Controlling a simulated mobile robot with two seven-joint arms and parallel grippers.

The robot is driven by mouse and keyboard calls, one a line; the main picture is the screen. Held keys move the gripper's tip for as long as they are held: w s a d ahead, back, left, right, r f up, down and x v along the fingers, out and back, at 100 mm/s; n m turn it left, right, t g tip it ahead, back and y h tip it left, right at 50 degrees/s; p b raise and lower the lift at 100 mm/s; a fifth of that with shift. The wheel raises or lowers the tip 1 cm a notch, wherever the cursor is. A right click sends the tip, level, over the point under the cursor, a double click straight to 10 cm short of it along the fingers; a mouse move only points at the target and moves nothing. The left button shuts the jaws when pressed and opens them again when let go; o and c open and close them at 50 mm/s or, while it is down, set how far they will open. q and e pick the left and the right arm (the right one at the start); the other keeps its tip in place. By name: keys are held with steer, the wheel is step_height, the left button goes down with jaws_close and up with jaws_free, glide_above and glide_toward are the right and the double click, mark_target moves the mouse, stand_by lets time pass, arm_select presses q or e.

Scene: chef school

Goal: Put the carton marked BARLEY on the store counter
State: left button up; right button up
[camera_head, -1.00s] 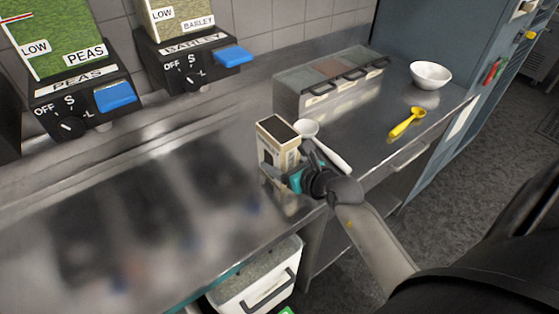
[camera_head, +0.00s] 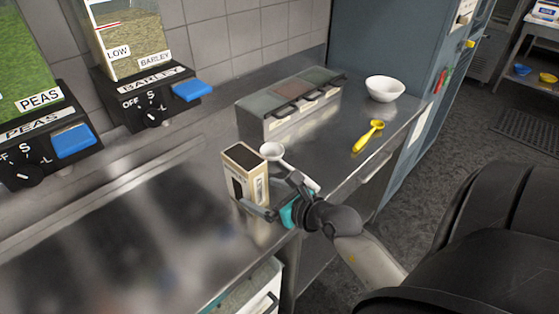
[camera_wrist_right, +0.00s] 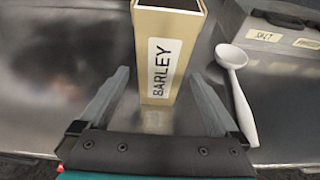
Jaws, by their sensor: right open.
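The carton marked BARLEY (camera_head: 240,178) is a tan box with a dark panel, standing upright on the steel counter (camera_head: 205,178). In the right wrist view the carton (camera_wrist_right: 165,55) shows its white BARLEY label facing me. My right gripper (camera_wrist_right: 157,74) is open, with one finger on each side of the carton's lower part; both fingers look apart from it. In the head view the right gripper (camera_head: 268,197) is at the carton's near right side. My left gripper is not in view.
A white spoon (camera_head: 285,163) lies close right of the carton and gripper. A lidded container block (camera_head: 262,125), a yellow spoon (camera_head: 368,136) and a white bowl (camera_head: 384,89) stand farther back. The BARLEY dispenser (camera_head: 150,100) hangs on the wall. Counter left of the carton is clear.

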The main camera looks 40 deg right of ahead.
steer(key=shift+v, duration=2.9)
steer(key=shift+c, duration=0.4)
